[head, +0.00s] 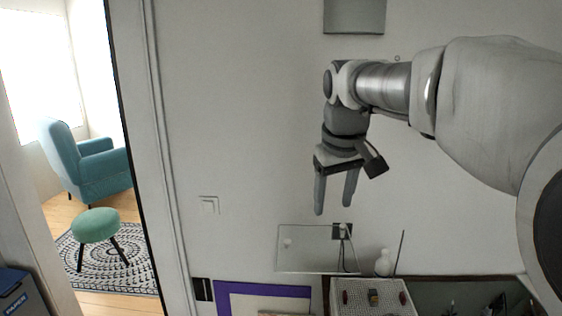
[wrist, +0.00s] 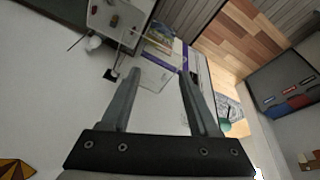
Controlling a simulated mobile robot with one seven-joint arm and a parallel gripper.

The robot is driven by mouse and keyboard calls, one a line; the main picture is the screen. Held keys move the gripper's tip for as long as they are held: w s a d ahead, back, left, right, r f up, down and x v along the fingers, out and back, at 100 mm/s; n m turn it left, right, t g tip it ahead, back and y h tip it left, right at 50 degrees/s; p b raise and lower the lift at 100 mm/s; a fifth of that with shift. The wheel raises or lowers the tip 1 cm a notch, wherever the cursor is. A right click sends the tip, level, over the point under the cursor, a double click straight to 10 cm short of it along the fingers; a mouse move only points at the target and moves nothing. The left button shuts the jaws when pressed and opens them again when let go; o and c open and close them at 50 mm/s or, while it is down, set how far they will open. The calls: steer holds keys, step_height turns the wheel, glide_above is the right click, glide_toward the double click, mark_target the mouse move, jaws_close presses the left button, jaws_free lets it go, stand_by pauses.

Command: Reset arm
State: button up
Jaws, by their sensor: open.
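My gripper (head: 333,212) hangs from my arm with its fingers pointing down, high in front of the pale wall. In the wrist view my gripper (wrist: 158,75) shows two fingers spread apart with nothing between them. It is open and empty, and touches nothing that I can see. My arm reaches in from the right of the head view.
Below my gripper are a clear panel (head: 300,262), a white vase (head: 384,262) and a white perforated tray (head: 347,309) holding small items. A purple-edged frame (head: 222,296) is at lower left. Through the doorway are a teal armchair (head: 98,172) and a green stool (head: 96,224).

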steer(key=s+d+f+m+t+b, duration=0.1)
steer(key=s+d+f+m, duration=0.1)
steer(key=s+f, duration=0.4)
steer(key=s+d+f+m+t+b, duration=0.1)
steer(key=s+f, duration=0.5)
steer(key=s, duration=1)
steer(key=shift+s+d+f+m+b, duration=0.25)
steer(key=shift+d+m+b, duration=0.15)
steer(key=shift+d+m, duration=0.15)
steer(key=shift+d, duration=0.1)
